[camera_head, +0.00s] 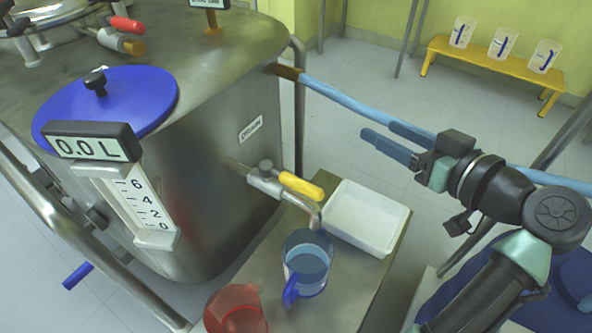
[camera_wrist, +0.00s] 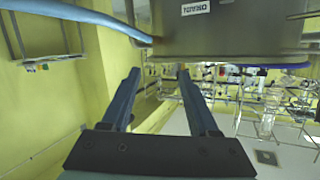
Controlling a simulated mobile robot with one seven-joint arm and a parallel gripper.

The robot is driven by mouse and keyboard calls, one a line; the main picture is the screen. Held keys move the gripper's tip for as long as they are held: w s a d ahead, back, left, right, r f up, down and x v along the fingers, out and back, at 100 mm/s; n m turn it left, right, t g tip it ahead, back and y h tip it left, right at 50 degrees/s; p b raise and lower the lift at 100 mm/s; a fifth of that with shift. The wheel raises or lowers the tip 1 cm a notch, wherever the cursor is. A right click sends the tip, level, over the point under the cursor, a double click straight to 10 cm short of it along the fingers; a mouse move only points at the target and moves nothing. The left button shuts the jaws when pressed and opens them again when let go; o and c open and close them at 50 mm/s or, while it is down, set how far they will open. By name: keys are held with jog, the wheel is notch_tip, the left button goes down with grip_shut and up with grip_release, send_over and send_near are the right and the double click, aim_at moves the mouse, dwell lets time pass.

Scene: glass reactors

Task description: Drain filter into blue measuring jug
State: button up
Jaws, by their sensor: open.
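The filter is a large steel vessel (camera_head: 190,190) at the left, with a blue round lid (camera_head: 115,105) and a display reading 0.0 L (camera_head: 92,148). The blue measuring jug (camera_head: 308,262), clear with a blue handle, stands upright under the spout and looks bluish inside. My gripper (camera_head: 374,137) is open and empty, up and right of the valve, apart from it. In the wrist view its two fingers (camera_wrist: 159,76) are spread, with the steel vessel (camera_wrist: 240,32) beyond.
A red jug (camera_head: 236,312) stands in front of the blue one. A white tray (camera_head: 366,222) lies behind it on the steel stand (camera_head: 350,290). A blue hose (camera_head: 350,101) runs behind my gripper. A yellow bench (camera_head: 490,62) with several clear jugs stands at the back.

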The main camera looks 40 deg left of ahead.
aim_at(287, 179)
jog(key=s+f+n+g+y+b, duration=0.2)
jog(key=s+f+n+g+b, duration=0.1)
jog(key=f+b, duration=0.3)
jog(key=s+f+n+g+y+b, duration=0.2)
jog(key=s+f+g+b, duration=0.15)
jog(key=f, duration=0.45)
jog(key=a+p, duration=0.1)
jog(key=a, duration=0.7)
jog(key=a+p, duration=0.1)
jog(key=a, duration=0.3)
jog(key=shift+s+a+r+p, duration=0.2)
jog(key=shift+s+r+p, duration=0.05)
jog(key=shift+p, duration=0.1)
grip_shut()
